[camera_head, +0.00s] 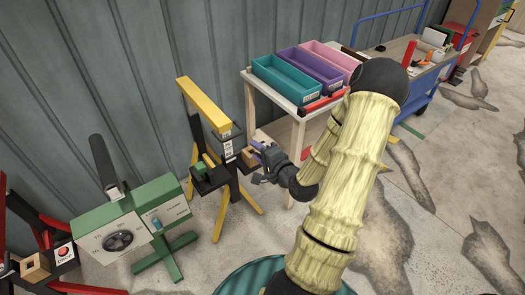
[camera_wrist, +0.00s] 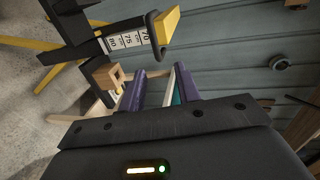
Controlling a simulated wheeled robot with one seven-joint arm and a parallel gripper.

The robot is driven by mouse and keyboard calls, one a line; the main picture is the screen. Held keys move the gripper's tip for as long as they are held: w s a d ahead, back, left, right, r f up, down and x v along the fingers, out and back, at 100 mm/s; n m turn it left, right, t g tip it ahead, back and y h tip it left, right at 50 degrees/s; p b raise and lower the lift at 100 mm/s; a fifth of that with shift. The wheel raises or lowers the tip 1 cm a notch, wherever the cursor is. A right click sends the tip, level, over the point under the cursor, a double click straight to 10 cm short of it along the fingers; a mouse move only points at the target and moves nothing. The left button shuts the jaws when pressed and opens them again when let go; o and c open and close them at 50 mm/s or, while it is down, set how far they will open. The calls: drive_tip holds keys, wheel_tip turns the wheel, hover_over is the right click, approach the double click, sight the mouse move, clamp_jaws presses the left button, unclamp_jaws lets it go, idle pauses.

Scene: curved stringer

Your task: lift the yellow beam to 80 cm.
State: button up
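The yellow beam (camera_head: 205,103) lies across the top of a dark post on a stand with splayed yellow legs. In the wrist view the beam's end (camera_wrist: 168,22) shows in a dark bracket. A white scale (camera_wrist: 127,41) on the post reads 70, 75 and 80, with 70 closest to the beam. A light wooden block (camera_head: 249,157) sticks out from the post; it also shows in the wrist view (camera_wrist: 101,78). My gripper (camera_head: 262,168) is beside the post, close to the block. Its purple fingers (camera_wrist: 160,88) are apart, with no object visibly held; the block is left of them.
A green machine (camera_head: 135,225) with a dial stands left of the stand. A red-legged stand (camera_head: 62,255) is at far left. A white-topped table (camera_head: 285,98) with coloured bins is behind my arm. A corrugated wall (camera_head: 125,60) runs behind; open floor lies right.

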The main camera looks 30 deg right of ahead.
drive_tip(key=shift+p+v, duration=1.15)
drive_tip(key=shift+p, duration=1.05)
drive_tip(key=shift+a, duration=0.1)
drive_tip(key=a+n+g, duration=0.7)
drive_tip(key=n, duration=0.3)
drive_tip(key=s+a+r+n+g, duration=0.6)
drive_tip(key=s+a+r+n, duration=0.2)
drive_tip(key=s+a+r, duration=0.25)
drive_tip(key=w+p+v, duration=0.2)
drive_tip(key=p+v, duration=1)
drive_tip(key=shift+w+a+r+h+p, duration=0.3)
drive_tip(key=shift+w+a+r, duration=0.15)
drive_tip(key=shift+w+a, duration=0.25)
